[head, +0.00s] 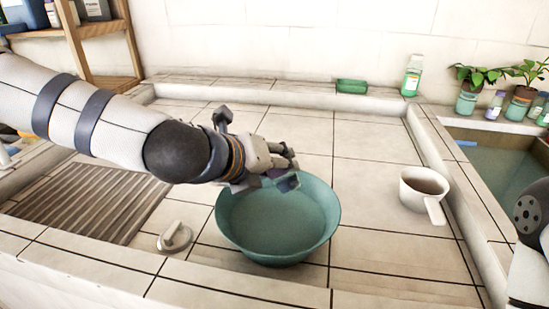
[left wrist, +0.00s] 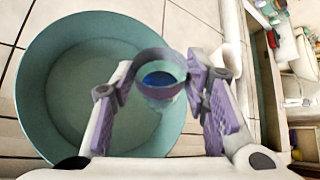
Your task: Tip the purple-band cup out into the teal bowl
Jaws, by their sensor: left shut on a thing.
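My left gripper (head: 290,165) is shut on the purple-band cup, above the back part of the teal bowl (head: 225,222). In the left wrist view, the cup (left wrist: 160,57) sits between the two purple finger pads, with its band around it and something blue inside. In the head view, the fingers hide most of the cup, and I cannot tell its exact tilt. The bowl stands upright on the tiled counter and also shows in the left wrist view (left wrist: 33,100). The bowl's inside looks empty. My right gripper is out of view.
A white handled pot (head: 412,200) with brown contents stands right of the bowl. A small pale fixture (head: 174,237) lies left of it, near a ribbed drainboard (head: 95,200). A green bottle (head: 411,78) and green block (head: 351,86) stand on the back ledge. A water-filled basin (head: 490,165) is at right.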

